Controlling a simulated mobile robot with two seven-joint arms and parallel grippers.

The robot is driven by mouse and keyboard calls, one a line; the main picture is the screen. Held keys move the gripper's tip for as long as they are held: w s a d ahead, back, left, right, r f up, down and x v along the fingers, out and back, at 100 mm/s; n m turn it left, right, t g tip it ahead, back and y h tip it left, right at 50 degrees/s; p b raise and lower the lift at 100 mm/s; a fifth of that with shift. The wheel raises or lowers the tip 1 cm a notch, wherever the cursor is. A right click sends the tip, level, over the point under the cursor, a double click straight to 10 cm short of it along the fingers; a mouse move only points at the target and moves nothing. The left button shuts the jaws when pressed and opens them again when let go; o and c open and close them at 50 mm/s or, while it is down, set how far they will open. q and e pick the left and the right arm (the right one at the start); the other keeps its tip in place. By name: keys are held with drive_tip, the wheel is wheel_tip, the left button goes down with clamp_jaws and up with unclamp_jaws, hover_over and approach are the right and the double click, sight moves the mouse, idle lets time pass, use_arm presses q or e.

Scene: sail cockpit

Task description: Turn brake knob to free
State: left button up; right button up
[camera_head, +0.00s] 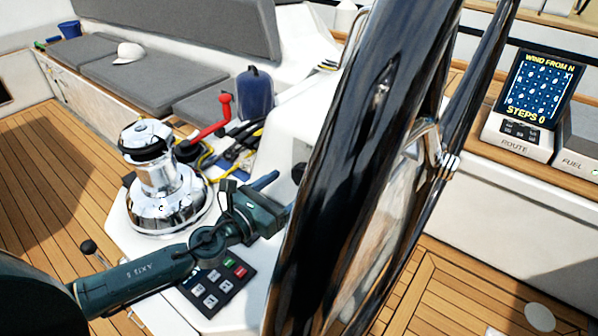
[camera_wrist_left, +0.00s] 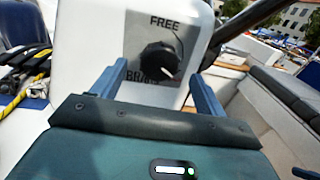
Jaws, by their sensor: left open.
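The brake knob (camera_wrist_left: 160,60) is a round black knob on a grey plate in the left wrist view. "FREE" is printed above it and "BRAKE", partly covered, below it. A small white mark shows at the knob's lower right. The plate is on a white pedestal (camera_wrist_left: 85,50). My left gripper (camera_wrist_left: 158,92) is open, its two blue fingers to either side of the knob's line and apparently short of it. In the head view, my left gripper (camera_head: 277,194) is beside the steering wheel, and the knob (camera_head: 299,173) shows as a dark shape partly behind the wheel. My right gripper is not in view.
The large black steering wheel (camera_head: 340,130) stands close to my left gripper's right. A keypad (camera_head: 217,285) lies below the arm. A route display (camera_head: 540,88) is at right.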

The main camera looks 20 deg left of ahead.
sight(299, 178)
use_arm(q)
drive_tip(key=shift+x, duration=2.3)
drive_tip(key=shift+a, duration=0.1)
drive_tip(key=c, duration=1)
drive_tip(key=shift+o, duration=0.2)
